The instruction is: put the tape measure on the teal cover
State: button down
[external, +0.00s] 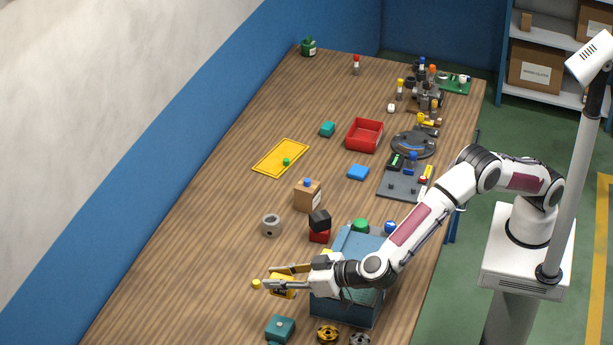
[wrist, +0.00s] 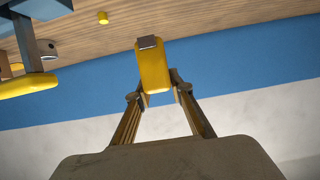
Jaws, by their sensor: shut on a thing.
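My gripper (external: 277,281) is shut on a yellow tape measure (external: 283,290), held above the front part of the wooden table. In the wrist view the tape measure (wrist: 153,67) sits between my two fingertips (wrist: 160,92), with a grey end pointing away. A large teal, box-like structure (external: 345,302) stands just right of my gripper, partly hidden under my wrist. A smaller teal piece (external: 280,328) lies in front of my gripper. I cannot tell for sure which of these is the teal cover. The tape measure appears apart from both.
A small yellow cylinder (external: 256,284) shows left of my gripper. A grey ring-like part (external: 271,225), a cardboard box (external: 308,195) and stacked black and red blocks (external: 319,225) stand behind. Wheel-like parts (external: 327,335) lie in front. The table's left side is clear.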

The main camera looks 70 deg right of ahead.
aim_at(278, 290)
jog(key=shift+f, duration=2.3)
jog(key=shift+f, duration=1.9)
jog(key=shift+f, duration=0.1)
jog(key=c, duration=1.8)
grip_release()
jog(key=shift+s+r, duration=0.15)
jog(key=shift+r, duration=0.05)
jog(key=v, duration=1.1)
jog(key=shift+s+r, duration=0.15)
jog(key=shift+s, duration=0.15)
